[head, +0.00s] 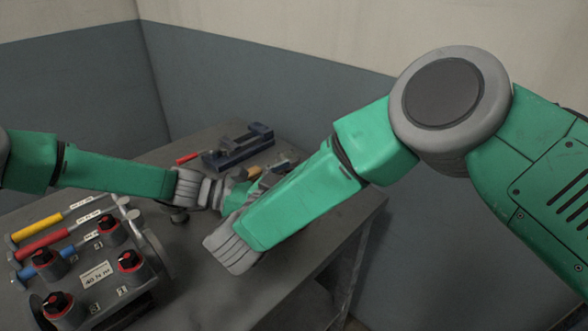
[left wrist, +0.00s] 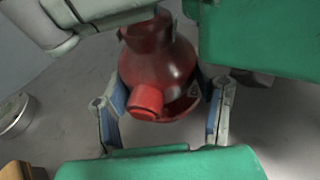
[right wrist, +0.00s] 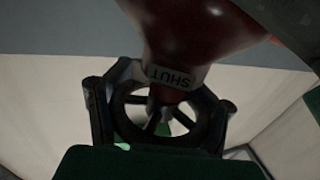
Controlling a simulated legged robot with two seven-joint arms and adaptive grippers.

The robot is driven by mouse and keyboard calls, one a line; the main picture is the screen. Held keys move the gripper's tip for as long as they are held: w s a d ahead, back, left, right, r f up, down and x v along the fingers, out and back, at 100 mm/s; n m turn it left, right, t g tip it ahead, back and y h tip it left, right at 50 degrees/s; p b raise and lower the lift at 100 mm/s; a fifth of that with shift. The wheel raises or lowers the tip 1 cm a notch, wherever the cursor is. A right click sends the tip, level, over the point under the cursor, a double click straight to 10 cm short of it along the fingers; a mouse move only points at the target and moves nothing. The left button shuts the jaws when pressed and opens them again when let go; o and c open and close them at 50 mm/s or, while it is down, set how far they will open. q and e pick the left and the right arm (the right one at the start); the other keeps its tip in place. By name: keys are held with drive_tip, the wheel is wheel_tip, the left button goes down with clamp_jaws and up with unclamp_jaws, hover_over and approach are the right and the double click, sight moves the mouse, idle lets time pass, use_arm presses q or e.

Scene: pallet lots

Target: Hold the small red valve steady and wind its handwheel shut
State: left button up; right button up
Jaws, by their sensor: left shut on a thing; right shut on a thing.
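The small red valve (left wrist: 158,62) fills the middle of the left wrist view, with a round body and a short red stub facing the camera. My left gripper (left wrist: 162,108) is shut on the valve body, one finger on each side. In the right wrist view the red body (right wrist: 195,35) carries a tag reading SHUT, seen upside down. Below it is the dark spoked handwheel (right wrist: 130,112). My right gripper (right wrist: 158,112) is shut on the handwheel, its fingers at opposite sides of the rim. In the head view my arms mostly hide the valve.
The grey table (head: 215,290) holds a dark blue vise-like tool (head: 240,148) at the back. Bare tabletop lies at the front middle.

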drive_tip(key=shift+s+a+f, duration=0.1)
drive_tip(key=shift+s+f, duration=0.15)
drive_tip(key=shift+f, duration=0.05)
drive_tip(key=o, duration=1.1)
drive_tip(key=shift+o, duration=0.2)
drive_tip(key=shift+w+h, duration=0.15)
drive_tip(key=shift+h, duration=0.15)
drive_tip(key=shift+r, duration=0.1)
drive_tip(key=v, duration=0.7)
drive_tip(key=shift+o, duration=0.3)
